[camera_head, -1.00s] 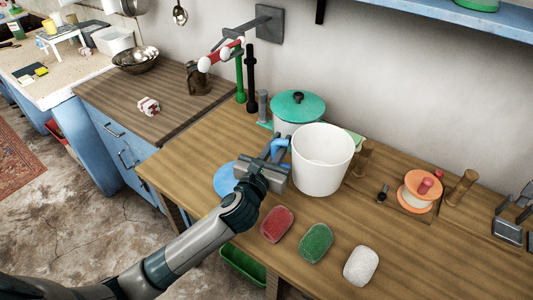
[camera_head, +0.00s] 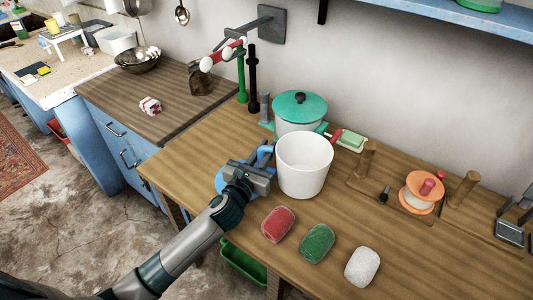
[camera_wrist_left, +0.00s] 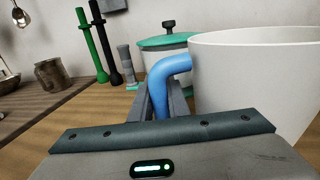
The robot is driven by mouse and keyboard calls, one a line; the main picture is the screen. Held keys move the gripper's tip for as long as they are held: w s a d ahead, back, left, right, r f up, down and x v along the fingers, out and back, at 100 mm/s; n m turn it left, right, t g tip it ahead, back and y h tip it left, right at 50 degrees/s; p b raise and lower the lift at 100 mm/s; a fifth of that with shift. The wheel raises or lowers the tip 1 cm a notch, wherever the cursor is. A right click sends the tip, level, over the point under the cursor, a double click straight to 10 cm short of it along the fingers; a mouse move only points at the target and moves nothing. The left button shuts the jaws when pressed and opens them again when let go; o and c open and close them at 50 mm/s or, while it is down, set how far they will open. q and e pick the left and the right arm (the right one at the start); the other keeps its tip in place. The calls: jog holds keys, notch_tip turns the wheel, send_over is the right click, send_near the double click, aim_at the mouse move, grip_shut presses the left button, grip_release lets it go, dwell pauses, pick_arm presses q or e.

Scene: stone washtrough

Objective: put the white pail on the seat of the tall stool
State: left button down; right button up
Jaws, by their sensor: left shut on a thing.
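The white pail (camera_head: 304,166) is upright over the wooden table, in front of a green-lidded pot. Whether its base touches the table is hard to tell. My left gripper (camera_head: 264,158) is at the pail's left side, shut on its blue handle (camera_wrist_left: 170,82), which sits between the fingers in the wrist view. The pail (camera_wrist_left: 262,70) fills the right of that view. A small white stool-like stand (camera_head: 62,30) is on the far left counter; I cannot make out another stool for sure. My right gripper is not in view.
The pot (camera_head: 298,110) stands close behind the pail. A red sponge (camera_head: 278,224), green sponge (camera_head: 317,243) and white sponge (camera_head: 362,267) lie in front. A blue disc (camera_head: 221,184) is partly under my gripper. A spool stand (camera_head: 420,193) is right. The brown counter (camera_head: 170,98) has free room.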

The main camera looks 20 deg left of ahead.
pick_arm(q)
jog(key=shift+f, duration=0.85)
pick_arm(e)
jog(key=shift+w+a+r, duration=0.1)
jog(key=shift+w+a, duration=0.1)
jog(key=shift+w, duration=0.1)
pick_arm(q)
jog(key=shift+f, duration=0.1)
jog(key=c, duration=1.7)
grip_release()
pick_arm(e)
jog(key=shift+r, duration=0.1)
